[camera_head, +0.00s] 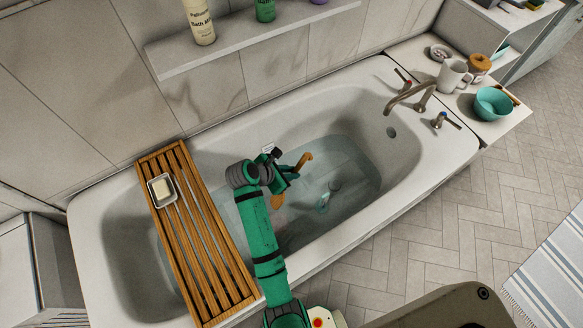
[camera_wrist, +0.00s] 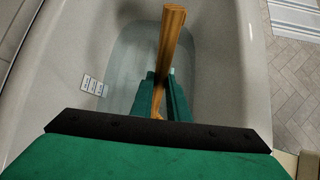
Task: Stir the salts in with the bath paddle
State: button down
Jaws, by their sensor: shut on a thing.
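The wooden bath paddle (camera_head: 304,160) is held in my gripper (camera_head: 285,178) over the water in the tub. In the head view its handle end sticks up to the right of the gripper, and an orange-brown lower part (camera_head: 278,201) shows below. In the wrist view the paddle (camera_wrist: 170,50) stands between the green fingers (camera_wrist: 163,95), which are shut on it. The bathtub (camera_head: 420,150) holds clear bluish water (camera_head: 345,165). How deep the paddle's lower end reaches is hard to tell. No separate salts can be made out in the water.
A slatted wooden caddy (camera_head: 178,230) with a soap dish (camera_head: 163,190) spans the tub's left part. The tap (camera_head: 408,95) is at the right end, near a mug (camera_head: 453,75) and a teal bowl (camera_head: 493,103).

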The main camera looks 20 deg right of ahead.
notch_tip(320, 180, down, 24)
jog(key=shift+f, duration=0.15)
dwell(1.5)
jog(key=shift+d, duration=0.1)
dwell(0.3)
